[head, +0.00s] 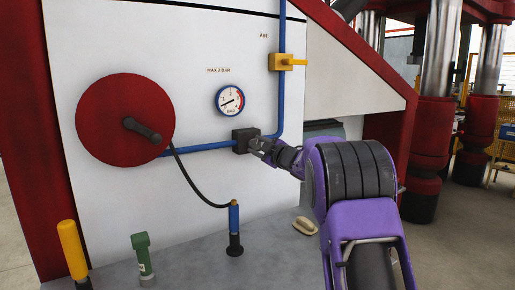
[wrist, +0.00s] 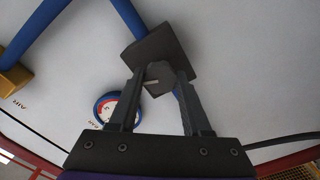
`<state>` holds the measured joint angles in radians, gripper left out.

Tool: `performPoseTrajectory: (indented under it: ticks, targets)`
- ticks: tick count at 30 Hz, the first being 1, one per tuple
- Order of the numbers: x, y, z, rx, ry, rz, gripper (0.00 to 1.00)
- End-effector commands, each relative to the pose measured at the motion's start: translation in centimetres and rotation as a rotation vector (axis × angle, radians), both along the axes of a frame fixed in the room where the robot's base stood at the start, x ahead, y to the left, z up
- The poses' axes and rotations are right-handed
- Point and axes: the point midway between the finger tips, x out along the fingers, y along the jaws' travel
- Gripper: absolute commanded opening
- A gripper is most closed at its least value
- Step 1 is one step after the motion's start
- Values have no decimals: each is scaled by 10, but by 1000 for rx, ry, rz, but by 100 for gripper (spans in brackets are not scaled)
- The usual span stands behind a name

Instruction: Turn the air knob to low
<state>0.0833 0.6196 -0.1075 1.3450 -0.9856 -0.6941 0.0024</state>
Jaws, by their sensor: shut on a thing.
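The air knob (wrist: 156,78) is a dark faceted knob with a pale pointer mark, on a black block (head: 242,141) in the blue air pipe. My gripper (head: 262,146) reaches the block from the right in the head view and hides the knob there. In the wrist view my gripper (wrist: 160,84) is shut on the knob, with one finger on each side. The pressure gauge (head: 230,100) is round and white with a blue rim, under the words MAX 2 BAR. Its needle is too small to read exactly. The gauge also shows in the wrist view (wrist: 107,106), partly behind a finger.
A yellow valve (head: 287,62) sits on the pipe above right. A red hose reel (head: 112,122) is on the panel at left, its black hose running to a blue nozzle (head: 234,217). Yellow and green bottles and a brush (head: 305,225) stand on the grey surface below.

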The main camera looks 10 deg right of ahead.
Motion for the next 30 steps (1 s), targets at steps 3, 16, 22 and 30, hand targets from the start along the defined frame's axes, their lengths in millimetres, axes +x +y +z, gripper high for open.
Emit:
performPoseTrajectory:
  ticks: [3, 16, 22, 30]
  targets:
    - [0, 0, -1, -92, -37, 0, 0]
    - [0, 0, -1, -318, -130, 0, 0]
    - [0, -1, -1, -356, -146, -1, 0]
    - [0, -1, -1, -367, -149, -1, 0]
